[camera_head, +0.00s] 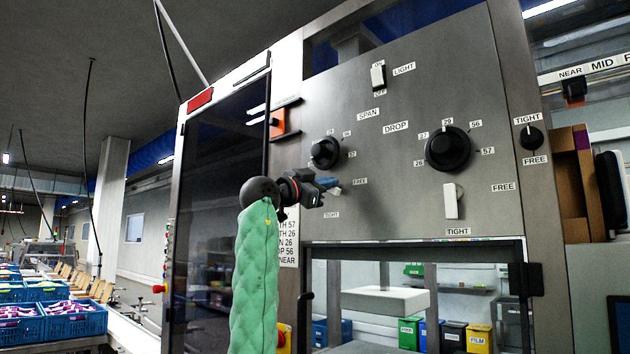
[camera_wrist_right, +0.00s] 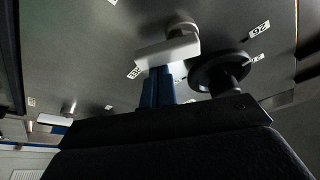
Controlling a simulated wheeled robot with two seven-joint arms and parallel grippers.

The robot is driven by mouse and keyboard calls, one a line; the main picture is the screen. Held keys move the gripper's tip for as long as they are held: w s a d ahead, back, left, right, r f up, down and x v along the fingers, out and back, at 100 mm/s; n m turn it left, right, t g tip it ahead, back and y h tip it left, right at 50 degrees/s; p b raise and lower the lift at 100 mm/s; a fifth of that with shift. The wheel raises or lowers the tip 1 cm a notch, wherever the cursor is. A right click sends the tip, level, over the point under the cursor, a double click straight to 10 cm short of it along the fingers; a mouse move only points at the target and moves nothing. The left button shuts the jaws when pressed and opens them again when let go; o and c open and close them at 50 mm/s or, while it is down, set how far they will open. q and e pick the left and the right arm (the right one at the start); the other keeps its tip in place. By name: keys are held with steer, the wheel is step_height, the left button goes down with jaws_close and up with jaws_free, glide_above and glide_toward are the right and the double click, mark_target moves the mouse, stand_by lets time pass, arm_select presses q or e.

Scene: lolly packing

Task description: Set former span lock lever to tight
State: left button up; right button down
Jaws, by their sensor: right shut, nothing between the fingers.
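The span lock lever (camera_head: 335,191) is a small white handle on the machine panel, mostly hidden by my right gripper in the head view. In the wrist view its white bar (camera_wrist_right: 168,52) reaches sideways from its round base, its end near a small label that seems to be FREE (camera_head: 360,181). The TIGHT label (camera_head: 331,215) is below the lever. My right gripper (camera_head: 329,184) is shut and empty. Its blue fingertips (camera_wrist_right: 158,84) are right at the bar's side facing the span knob; I cannot tell if they touch. My left gripper is not in view.
The black span knob (camera_head: 325,152) sits just above the gripper. To the right are the drop knob (camera_head: 448,149) and the white drop lever (camera_head: 451,200), pointing down at TIGHT. A light switch (camera_head: 377,77) is higher up. The panel's opening is below.

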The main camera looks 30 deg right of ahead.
steer(key=m, duration=0.2)
steer(key=f+m+g+b, duration=0.1)
steer(key=m+g+y, duration=0.1)
steer(key=m, duration=0.1)
steer(key=shift+w+f+m, duration=0.25)
steer(key=shift+f+m, duration=0.05)
steer(key=shift+w+a+f+m+g+b, duration=0.15)
steer(key=shift+m+g+b, duration=0.25)
steer(key=shift+m, duration=0.6)
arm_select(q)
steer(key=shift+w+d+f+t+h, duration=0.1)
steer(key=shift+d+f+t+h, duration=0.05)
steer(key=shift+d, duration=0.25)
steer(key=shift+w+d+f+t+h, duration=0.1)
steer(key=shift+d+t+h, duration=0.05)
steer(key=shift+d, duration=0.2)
arm_select(e)
steer(key=shift+w+f+m+y, duration=0.2)
steer(key=shift+m+y, duration=0.1)
steer(key=shift+m, duration=0.3)
steer(key=shift+w+f+m+y, duration=0.15)
steer(key=shift+m+y, duration=0.15)
steer(key=shift+m, duration=0.3)
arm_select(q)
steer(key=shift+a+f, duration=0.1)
arm_select(e)
steer(key=shift+s, duration=0.2)
